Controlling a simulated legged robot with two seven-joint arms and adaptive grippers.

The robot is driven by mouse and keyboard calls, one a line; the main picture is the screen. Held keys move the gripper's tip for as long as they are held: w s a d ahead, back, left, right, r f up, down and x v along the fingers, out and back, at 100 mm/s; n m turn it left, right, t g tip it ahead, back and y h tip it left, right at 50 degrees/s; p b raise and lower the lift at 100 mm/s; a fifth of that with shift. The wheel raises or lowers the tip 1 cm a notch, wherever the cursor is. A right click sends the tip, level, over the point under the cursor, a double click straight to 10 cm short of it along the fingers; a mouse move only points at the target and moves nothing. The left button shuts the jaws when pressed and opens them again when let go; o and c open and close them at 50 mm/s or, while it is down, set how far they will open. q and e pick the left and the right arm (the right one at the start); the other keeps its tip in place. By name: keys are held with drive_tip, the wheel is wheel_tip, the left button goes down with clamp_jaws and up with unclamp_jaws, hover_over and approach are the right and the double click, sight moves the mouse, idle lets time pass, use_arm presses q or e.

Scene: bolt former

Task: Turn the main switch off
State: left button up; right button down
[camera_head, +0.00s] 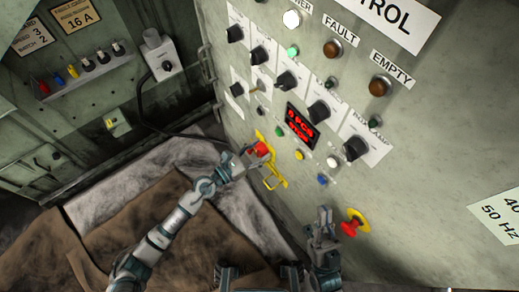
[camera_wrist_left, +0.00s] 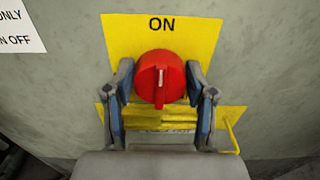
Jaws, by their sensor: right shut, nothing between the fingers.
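The main switch is a red round knob (camera_wrist_left: 160,82) on a yellow plate (camera_wrist_left: 202,38) marked ON above it. The white line on the knob stands upright, toward ON. In the head view the red knob (camera_head: 262,149) is on the lower left of the control panel. My left gripper (camera_wrist_left: 160,85) is open, with one finger on each side of the knob; it also shows in the head view (camera_head: 246,158). A narrow gap seems to remain at each fingertip. The plate's lower lettering is partly hidden. My right gripper (camera_head: 323,216) is shut and empty, low before the panel.
A red emergency button on a yellow base (camera_head: 353,223) is close to the right of my right gripper. A yellow bracket (camera_head: 275,180) sticks out below the switch. Black knobs (camera_head: 320,111) and a red-lit display (camera_head: 299,125) sit higher on the panel. Brown cloth or cardboard (camera_head: 150,220) covers the floor.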

use_arm(q)
drive_tip(key=shift+a, duration=0.3)
use_arm(e)
drive_tip(key=shift+a+r, duration=0.1)
drive_tip(key=shift+a, duration=0.15)
use_arm(q)
drive_tip(key=shift+d, duration=0.2)
use_arm(e)
drive_tip(key=shift+s+d+y, duration=0.1)
drive_tip(key=shift+d+y, duration=0.05)
drive_tip(key=shift+y, duration=0.15)
